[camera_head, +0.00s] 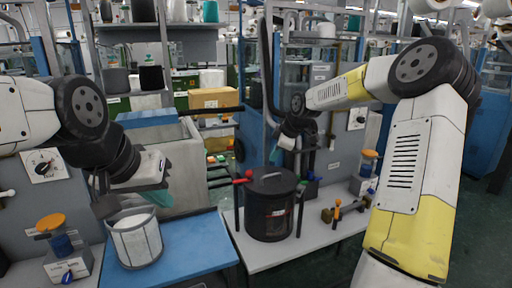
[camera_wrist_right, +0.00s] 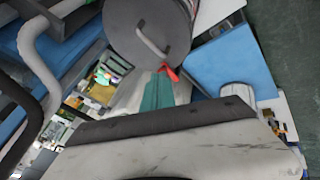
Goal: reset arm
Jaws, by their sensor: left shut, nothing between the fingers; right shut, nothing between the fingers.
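My left gripper (camera_head: 158,196) hangs over the back right rim of a pale round basket (camera_head: 138,243) in the head view. Its teal fingertips are partly visible and shut, with nothing seen between them. My right gripper (camera_head: 276,157) is raised behind and above the black lidded canister (camera_head: 270,205) in the head view. Its teal fingers (camera_wrist_right: 158,92) show shut and empty in the right wrist view, pointing towards the canister lid (camera_wrist_right: 150,35). I cannot tell the exact gap between either gripper and the thing below it.
The basket stands on a blue tabletop (camera_head: 185,250). The canister stands on a pale table (camera_head: 325,220), with a red-knobbed lever (camera_head: 240,181) at its left and small orange-and-yellow parts (camera_head: 340,210) at its right. Grey machine panels and shelves (camera_head: 165,27) stand behind.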

